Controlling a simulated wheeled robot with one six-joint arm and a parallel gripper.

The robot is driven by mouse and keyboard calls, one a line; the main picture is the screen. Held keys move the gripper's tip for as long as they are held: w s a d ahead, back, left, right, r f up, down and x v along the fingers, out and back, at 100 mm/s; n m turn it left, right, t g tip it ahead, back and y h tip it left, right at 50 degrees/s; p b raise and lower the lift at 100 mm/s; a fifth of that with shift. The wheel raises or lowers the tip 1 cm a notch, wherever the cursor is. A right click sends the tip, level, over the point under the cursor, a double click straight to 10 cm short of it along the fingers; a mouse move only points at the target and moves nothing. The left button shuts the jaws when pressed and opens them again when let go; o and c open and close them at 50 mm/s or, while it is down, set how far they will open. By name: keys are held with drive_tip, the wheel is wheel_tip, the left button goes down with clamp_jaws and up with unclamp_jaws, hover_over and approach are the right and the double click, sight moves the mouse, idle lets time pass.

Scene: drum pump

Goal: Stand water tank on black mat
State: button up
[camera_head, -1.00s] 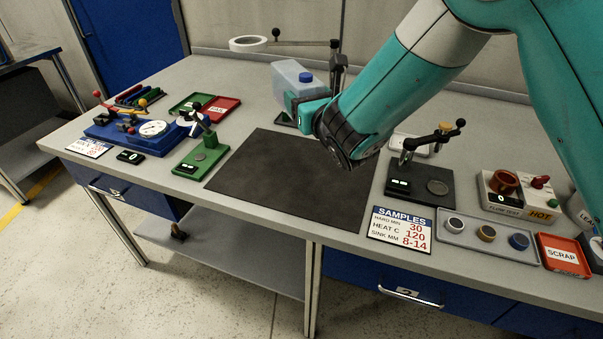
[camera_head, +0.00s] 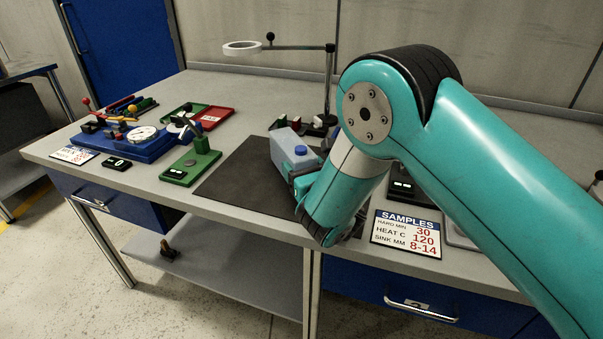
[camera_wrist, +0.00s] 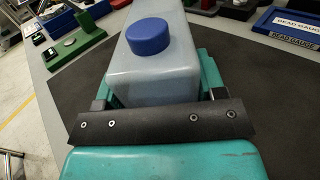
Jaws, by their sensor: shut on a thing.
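The water tank (camera_head: 292,149) is a translucent grey-blue box with a blue cap. My gripper (camera_head: 304,176) is shut on the tank from the near side. In the wrist view the tank (camera_wrist: 152,78) stands between the teal fingers of my gripper (camera_wrist: 158,92), with the black mat (camera_wrist: 75,98) around it. The tank's base is hidden, and my arm covers the mat's right part.
A green fixture (camera_head: 190,166) stands left of the mat, with a blue gauge station (camera_head: 125,140) beyond it. A magnifier lamp stand (camera_head: 328,95) rises behind the tank. The samples sign (camera_head: 407,233) lies at the front right. The mat's left part is bare.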

idle(0.3)
drive_tip(key=o, duration=0.8)
drive_tip(key=shift+f, duration=0.2)
drive_tip(key=o, duration=0.5)
drive_tip(key=shift+r, duration=0.2)
drive_tip(key=shift+s+f, duration=0.15)
drive_tip(key=shift+f, duration=0.05)
drive_tip(key=b+v, duration=1)
drive_tip(key=b, duration=0.3)
drive_tip(key=shift+s+d+b, duration=0.2)
drive_tip(key=shift+s+b, duration=0.1)
drive_tip(key=shift+b, duration=0.1)
drive_tip(key=shift+s+d+r, duration=0.25)
drive_tip(key=shift+s, duration=0.2)
